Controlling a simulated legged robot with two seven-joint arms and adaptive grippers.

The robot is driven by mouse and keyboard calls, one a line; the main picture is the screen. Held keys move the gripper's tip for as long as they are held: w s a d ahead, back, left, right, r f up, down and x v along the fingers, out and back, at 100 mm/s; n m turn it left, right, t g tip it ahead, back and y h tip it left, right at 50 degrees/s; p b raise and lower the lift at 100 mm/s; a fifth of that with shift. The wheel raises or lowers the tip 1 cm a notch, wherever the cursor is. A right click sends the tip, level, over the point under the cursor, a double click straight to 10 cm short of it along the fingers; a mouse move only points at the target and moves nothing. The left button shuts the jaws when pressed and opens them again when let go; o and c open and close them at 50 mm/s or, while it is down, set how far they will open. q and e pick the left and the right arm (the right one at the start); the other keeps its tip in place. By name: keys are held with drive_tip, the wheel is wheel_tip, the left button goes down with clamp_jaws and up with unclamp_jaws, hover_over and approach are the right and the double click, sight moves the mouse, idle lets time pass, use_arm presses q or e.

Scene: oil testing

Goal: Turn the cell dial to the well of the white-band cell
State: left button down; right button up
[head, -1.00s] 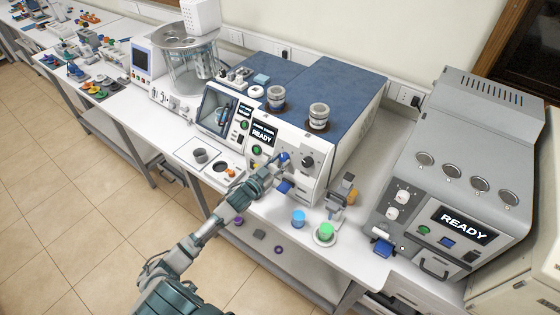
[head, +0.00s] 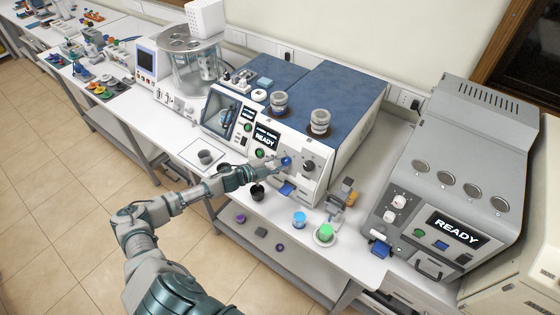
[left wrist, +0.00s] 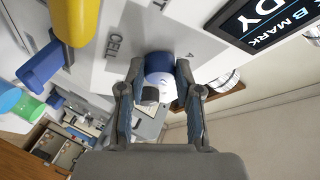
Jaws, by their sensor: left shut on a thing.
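The cell dial is a small blue and white knob (head: 287,161) on the front of the blue-topped tester (head: 335,85). In the left wrist view the dial (left wrist: 160,68) sits between my fingertips beside the printed word CELL and a letter A. My left gripper (head: 280,165) is shut on it; it also shows in the left wrist view (left wrist: 158,78). The dial's pointer and the well it faces cannot be made out. Two metal-topped wells (head: 278,101) (head: 319,120) stand on the tester; no white band is clear. My right gripper is not in view.
A black knob (head: 308,166) is just right of the dial. A blue cup (head: 299,219), a green cup (head: 326,232) and a black cup (head: 258,192) stand on the bench. A grey machine reading READY (head: 455,228) is at the right.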

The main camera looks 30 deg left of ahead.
use_arm(q)
drive_tip(key=shift+w+r+m+g, duration=0.15)
drive_tip(key=shift+m+g, duration=0.25)
drive_tip(key=shift+m, duration=0.4)
drive_tip(key=shift+m+p, duration=0.3)
drive_tip(key=c, duration=0.8)
unclamp_jaws()
drive_tip(key=shift+s+a, duration=0.1)
drive_tip(key=shift+s, duration=0.15)
drive_tip(key=shift+a+v, duration=0.2)
drive_tip(key=shift+v, duration=5.5)
drive_tip(key=shift+w, duration=0.1)
